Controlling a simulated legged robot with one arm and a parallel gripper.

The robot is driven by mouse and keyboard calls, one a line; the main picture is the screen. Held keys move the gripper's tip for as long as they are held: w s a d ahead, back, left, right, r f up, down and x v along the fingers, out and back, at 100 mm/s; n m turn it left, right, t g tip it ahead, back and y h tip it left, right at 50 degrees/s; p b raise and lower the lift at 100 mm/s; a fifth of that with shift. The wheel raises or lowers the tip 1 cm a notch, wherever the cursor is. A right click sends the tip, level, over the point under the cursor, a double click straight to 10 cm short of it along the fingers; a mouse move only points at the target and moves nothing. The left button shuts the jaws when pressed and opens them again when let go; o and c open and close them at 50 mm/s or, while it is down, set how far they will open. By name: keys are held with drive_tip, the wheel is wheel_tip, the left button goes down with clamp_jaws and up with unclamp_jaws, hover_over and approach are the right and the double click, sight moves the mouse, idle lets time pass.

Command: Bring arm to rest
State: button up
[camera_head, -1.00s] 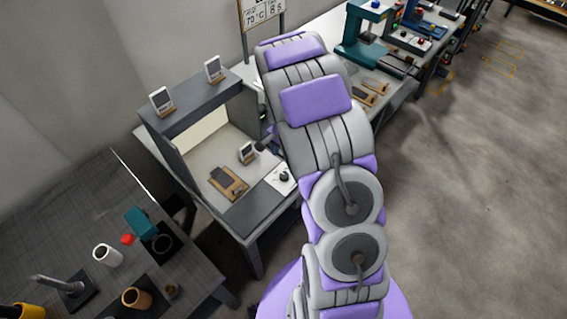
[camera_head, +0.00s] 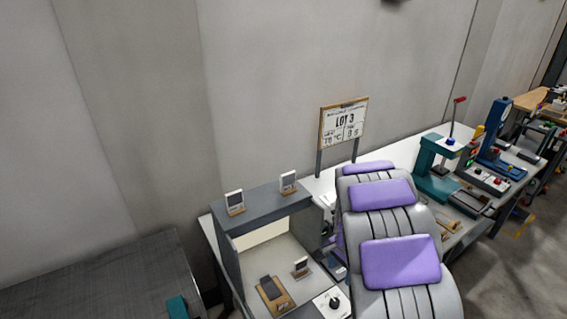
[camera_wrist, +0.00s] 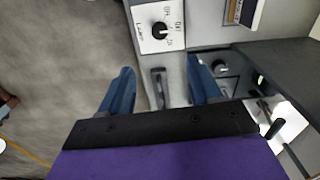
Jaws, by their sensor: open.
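My gripper (camera_wrist: 160,92) is in the wrist view, with two blue fingers spread apart and nothing between them. Beyond the fingers are a white plate with a black knob (camera_wrist: 160,30) and a grey bench front with a handle. In the head view my grey and purple arm rises from the lower right over the bench; my gripper is hidden behind it there.
A grey booth (camera_head: 228,262) with small display stands on top is left of my arm. A teal press (camera_head: 436,170) is to the right. Open floor (camera_wrist: 55,60) shows left in the wrist view.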

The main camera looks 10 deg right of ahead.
drive_tip(key=s+a+r+n+b, duration=0.1)
drive_tip(key=s+a+r+n, duration=0.3)
drive_tip(key=s, duration=0.3)
drive_tip(key=s+a+r+n+g, duration=0.1)
drive_tip(key=s+a+r+n, duration=0.1)
drive_tip(key=s+a+r, duration=0.35)
drive_tip(key=s+a+r+n+b, duration=0.1)
drive_tip(key=s+a+r+n, duration=0.15)
drive_tip(key=s+r, duration=0.4)
drive_tip(key=s+a+n, duration=0.1)
drive_tip(key=s+n, duration=0.4)
drive_tip(key=s, duration=0.8)
drive_tip(key=shift+s+a+g, duration=0.2)
drive_tip(key=shift+a+g, duration=0.2)
